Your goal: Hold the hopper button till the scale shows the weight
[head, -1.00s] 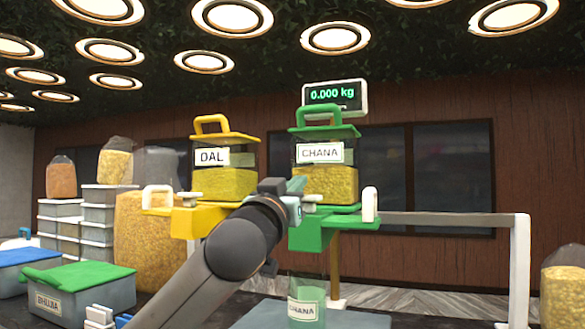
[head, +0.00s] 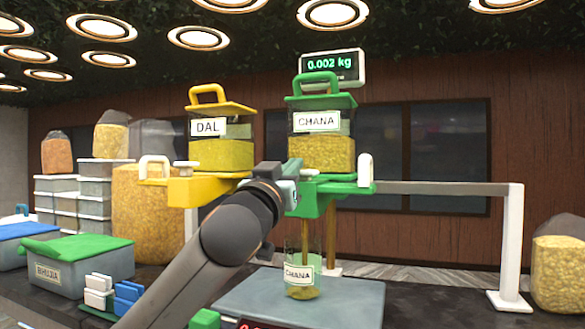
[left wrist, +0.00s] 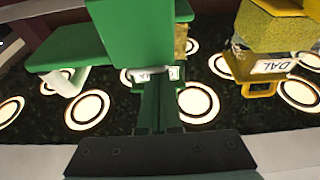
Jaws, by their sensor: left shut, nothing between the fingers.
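The green CHANA hopper (head: 322,152) holds yellow grains above a green dispenser base (head: 325,200). My left gripper (head: 293,180) is shut and empty, its tip against the front left of that base; the button is hidden behind it. A thin yellow stream falls from the base into the clear CHANA jar (head: 301,275), which has a shallow layer at its bottom. The jar stands on the grey scale plate (head: 345,300). The raised display (head: 333,66) reads 0.002 kg. In the left wrist view, the shut fingers (left wrist: 158,85) point up at green dispenser parts (left wrist: 135,35).
The yellow DAL hopper (head: 222,155) and its yellow base (head: 200,188) stand close on the left. A white-ended rail (head: 440,188) runs right. A BHUJIA bin (head: 85,268) and blue and white blocks (head: 127,293) sit at left. A grain sack (head: 562,265) stands at right.

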